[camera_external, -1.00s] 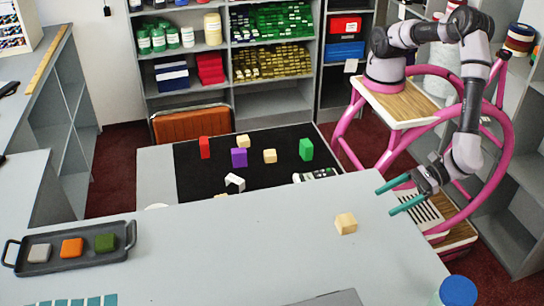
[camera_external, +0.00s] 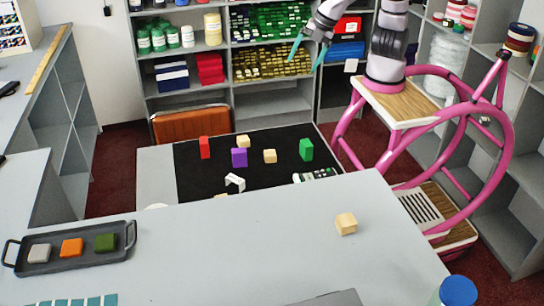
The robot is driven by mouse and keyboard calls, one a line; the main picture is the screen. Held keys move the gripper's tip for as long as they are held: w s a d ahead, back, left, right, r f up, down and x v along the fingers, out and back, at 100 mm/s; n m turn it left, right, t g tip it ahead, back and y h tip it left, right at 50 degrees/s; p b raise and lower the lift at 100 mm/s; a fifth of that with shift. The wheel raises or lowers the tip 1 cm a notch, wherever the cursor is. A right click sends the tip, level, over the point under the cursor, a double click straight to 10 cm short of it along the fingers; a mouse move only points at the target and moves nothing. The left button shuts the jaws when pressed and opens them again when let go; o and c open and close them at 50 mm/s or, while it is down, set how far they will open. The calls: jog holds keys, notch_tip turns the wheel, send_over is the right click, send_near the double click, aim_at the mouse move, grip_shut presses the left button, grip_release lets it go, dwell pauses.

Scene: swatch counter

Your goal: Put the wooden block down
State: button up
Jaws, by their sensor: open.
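A light wooden block (camera_external: 346,224) sits on the grey counter (camera_external: 250,240), near its right end. My gripper (camera_external: 306,58) is at the top of the picture, in front of the back shelves. Its teal fingers are apart with nothing between them, and it is well away from the block on the counter. Two more light wooden blocks, one at the back (camera_external: 243,141) and one further right (camera_external: 270,156), stand on the black mat (camera_external: 200,182) of the lower table.
The mat also holds a red block (camera_external: 205,147), a purple block (camera_external: 239,158), a green block (camera_external: 306,149) and a white object (camera_external: 235,182). A dark tray (camera_external: 70,266) with three coloured pieces lies at left. A blue-capped container (camera_external: 458,291) stands at front right. The counter's middle is clear.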

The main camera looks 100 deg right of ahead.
jog(key=s+d+r+m+t+y, duration=0.1)
jog(key=s+d+r+m, duration=0.3)
jog(key=s+d+m, duration=0.4)
jog(key=s+d+r+m+t+y, duration=0.2)
jog(key=s+d+r+m+y, duration=0.1)
jog(key=s+d+m, duration=0.5)
jog(key=shift+s+d+r+m, duration=0.35)
jog(key=shift+s+r, duration=0.4)
jog(key=shift+s, duration=0.3)
jog(key=shift+o, duration=0.5)
jog(key=shift+w, duration=0.1)
